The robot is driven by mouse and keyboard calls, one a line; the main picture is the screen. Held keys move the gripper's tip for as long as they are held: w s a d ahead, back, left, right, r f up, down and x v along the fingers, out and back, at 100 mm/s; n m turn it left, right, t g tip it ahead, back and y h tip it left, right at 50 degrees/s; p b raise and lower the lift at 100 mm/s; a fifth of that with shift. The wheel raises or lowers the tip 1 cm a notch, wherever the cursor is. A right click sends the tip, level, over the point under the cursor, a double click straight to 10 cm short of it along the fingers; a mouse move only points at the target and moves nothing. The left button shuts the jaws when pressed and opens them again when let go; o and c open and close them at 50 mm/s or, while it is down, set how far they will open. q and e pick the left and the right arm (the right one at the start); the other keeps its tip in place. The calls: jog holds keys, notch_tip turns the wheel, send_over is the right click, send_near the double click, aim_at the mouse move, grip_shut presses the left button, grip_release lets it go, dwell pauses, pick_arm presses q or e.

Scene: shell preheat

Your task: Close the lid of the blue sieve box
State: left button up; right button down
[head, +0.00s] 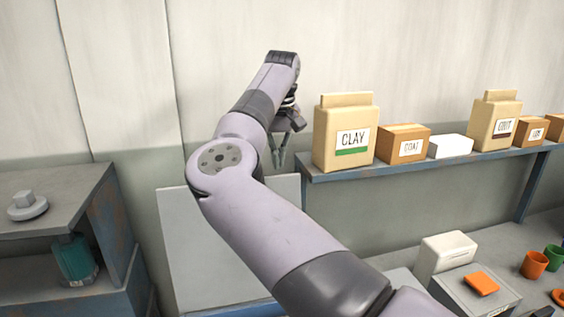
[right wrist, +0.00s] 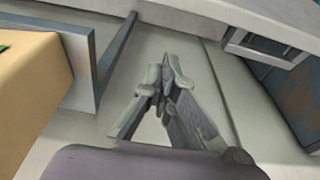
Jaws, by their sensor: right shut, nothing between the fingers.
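I cannot make out the blue sieve box for certain. A flat pale grey panel (head: 212,255) stands upright against the wall, partly behind my right arm, with a strip of blue at its lower edge. It may be the raised lid, but the rest is hidden by my arm and the frame edge. My right gripper (head: 278,165) hangs pointing down near the panel's top right corner, left of the shelf. In the right wrist view my right gripper (right wrist: 166,62) is shut and empty, its fingertips together. My left gripper is not in view.
A wall shelf (head: 330,174) to the right holds a CLAY bag (head: 340,160), a COAT box (head: 403,155) and more packages. Orange and green cups (head: 534,264) sit at lower right. The wall above the panel is clear.

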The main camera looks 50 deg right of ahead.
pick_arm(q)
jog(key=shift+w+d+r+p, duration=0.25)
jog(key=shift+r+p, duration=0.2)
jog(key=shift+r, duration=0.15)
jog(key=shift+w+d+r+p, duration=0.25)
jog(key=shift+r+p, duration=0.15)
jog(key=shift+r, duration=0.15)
pick_arm(e)
jog(key=s, duration=0.1)
jog(key=s+a, duration=0.2)
jog(key=shift+s+f, duration=0.1)
jog(key=shift+f, duration=0.25)
jog(key=shift+d, duration=0.15)
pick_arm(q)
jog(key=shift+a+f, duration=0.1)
